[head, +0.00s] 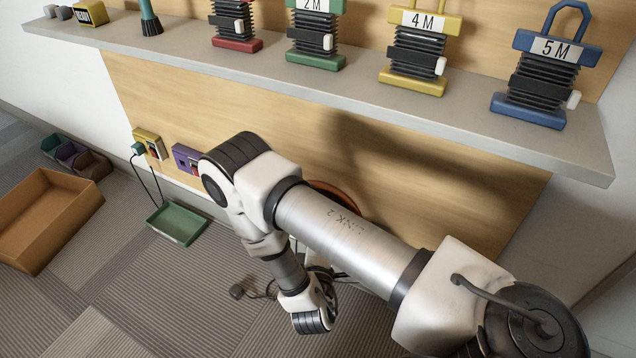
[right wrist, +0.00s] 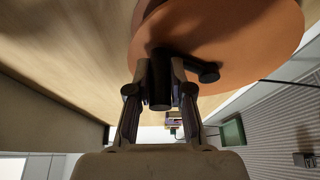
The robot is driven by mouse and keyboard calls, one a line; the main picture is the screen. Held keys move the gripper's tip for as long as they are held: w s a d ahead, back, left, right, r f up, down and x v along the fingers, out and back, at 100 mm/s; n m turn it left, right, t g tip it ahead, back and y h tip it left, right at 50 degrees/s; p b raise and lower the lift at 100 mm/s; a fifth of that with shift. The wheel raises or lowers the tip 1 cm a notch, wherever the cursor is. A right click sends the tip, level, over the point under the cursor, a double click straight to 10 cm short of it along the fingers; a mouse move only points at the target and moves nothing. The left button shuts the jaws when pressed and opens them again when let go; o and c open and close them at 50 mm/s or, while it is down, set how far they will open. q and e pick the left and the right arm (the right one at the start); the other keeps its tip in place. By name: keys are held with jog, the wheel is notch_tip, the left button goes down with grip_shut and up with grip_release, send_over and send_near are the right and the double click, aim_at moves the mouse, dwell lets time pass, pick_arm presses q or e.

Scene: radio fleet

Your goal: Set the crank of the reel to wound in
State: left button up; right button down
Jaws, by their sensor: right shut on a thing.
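The reel is a large orange disc (right wrist: 240,40) at the top of the right wrist view, beside the wooden panel. In the head view only a sliver of its orange rim (head: 335,190) shows behind my right arm. Its dark crank (right wrist: 208,73) lies across the disc face, with a black handle (right wrist: 159,85) at its left end. My right gripper (right wrist: 160,80) is shut on this handle, one finger on each side. In the head view my arm covers the crank, and my fingertips cannot be made out. My left gripper is in neither view.
A grey shelf (head: 330,75) with several labelled coloured radio units runs above the reel. Below are yellow (head: 150,145) and purple (head: 185,157) wall boxes, a green tray (head: 177,223) and an orange bin (head: 45,220). A cable lies on the floor near my wrist.

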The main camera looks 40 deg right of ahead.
jog(key=shift+s+d+f+m, duration=0.1)
jog(key=shift+s+f+m, duration=0.1)
jog(key=shift+m, duration=0.2)
jog(key=c, duration=1.1)
grip_release()
jog(key=shift+o, duration=0.2)
jog(key=shift+r, duration=0.1)
